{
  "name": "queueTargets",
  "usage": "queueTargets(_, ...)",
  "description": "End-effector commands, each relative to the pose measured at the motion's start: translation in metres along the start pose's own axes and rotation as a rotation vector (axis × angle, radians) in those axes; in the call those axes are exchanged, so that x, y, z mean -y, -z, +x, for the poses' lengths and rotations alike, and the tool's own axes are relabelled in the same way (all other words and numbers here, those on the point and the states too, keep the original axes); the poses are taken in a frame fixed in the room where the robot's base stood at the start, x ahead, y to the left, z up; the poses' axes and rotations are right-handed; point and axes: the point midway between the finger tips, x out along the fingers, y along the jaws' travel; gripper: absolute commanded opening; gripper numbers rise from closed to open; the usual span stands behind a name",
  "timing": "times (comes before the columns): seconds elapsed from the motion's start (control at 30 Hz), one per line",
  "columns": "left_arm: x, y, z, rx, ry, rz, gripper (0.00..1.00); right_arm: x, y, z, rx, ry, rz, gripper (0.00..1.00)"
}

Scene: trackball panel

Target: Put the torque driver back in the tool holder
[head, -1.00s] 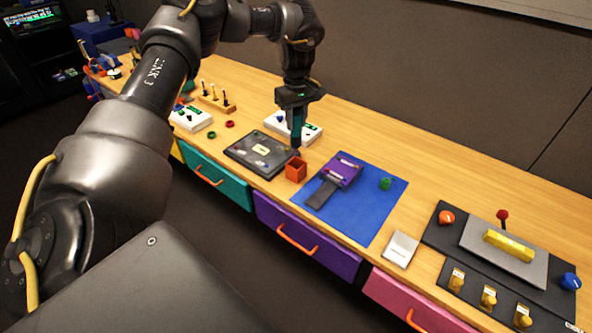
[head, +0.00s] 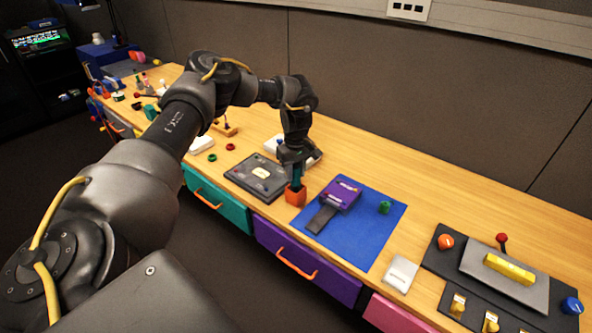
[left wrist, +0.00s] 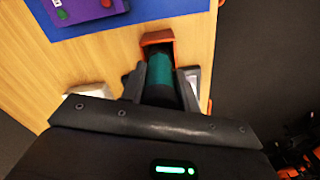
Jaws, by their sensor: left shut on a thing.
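The torque driver (head: 297,172), a teal and dark cylinder, is held upright by my left gripper (head: 293,163). Its lower end is within the mouth of the orange square tool holder (head: 296,198); how deep it sits cannot be told. In the left wrist view, the fingers of my left gripper (left wrist: 158,88) close on both sides of the teal driver (left wrist: 160,70), and the holder's orange rim (left wrist: 157,37) shows just beyond it. My right gripper is not in view.
A dark tray (head: 258,180) lies left of the holder. A blue mat (head: 362,235) with a purple device (head: 341,195) and green knob (head: 384,207) is to the right. A white box (head: 314,158) stands behind. Drawers line the bench front.

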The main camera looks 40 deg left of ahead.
Motion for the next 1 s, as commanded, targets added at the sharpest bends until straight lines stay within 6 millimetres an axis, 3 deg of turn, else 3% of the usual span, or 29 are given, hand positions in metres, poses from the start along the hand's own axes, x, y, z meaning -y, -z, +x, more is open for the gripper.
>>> queueTargets(0.33,0.000,0.000,0.003,-0.001,0.000,0.001,0.08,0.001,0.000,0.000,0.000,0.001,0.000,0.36)
queueTargets(0.37,0.000,0.000,0.003,-0.001,0.000,0.001,0.35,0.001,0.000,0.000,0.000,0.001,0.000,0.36)
queueTargets(0.5,0.000,0.000,0.003,-0.001,0.000,0.001,0.53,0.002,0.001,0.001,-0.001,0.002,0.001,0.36)
queueTargets(0.8,-0.001,0.000,0.001,-0.001,-0.001,0.001,0.53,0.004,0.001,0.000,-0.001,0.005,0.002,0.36)
queueTargets(1.0,-0.002,0.000,-0.022,-0.003,-0.005,0.002,0.53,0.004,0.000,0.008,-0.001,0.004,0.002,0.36)
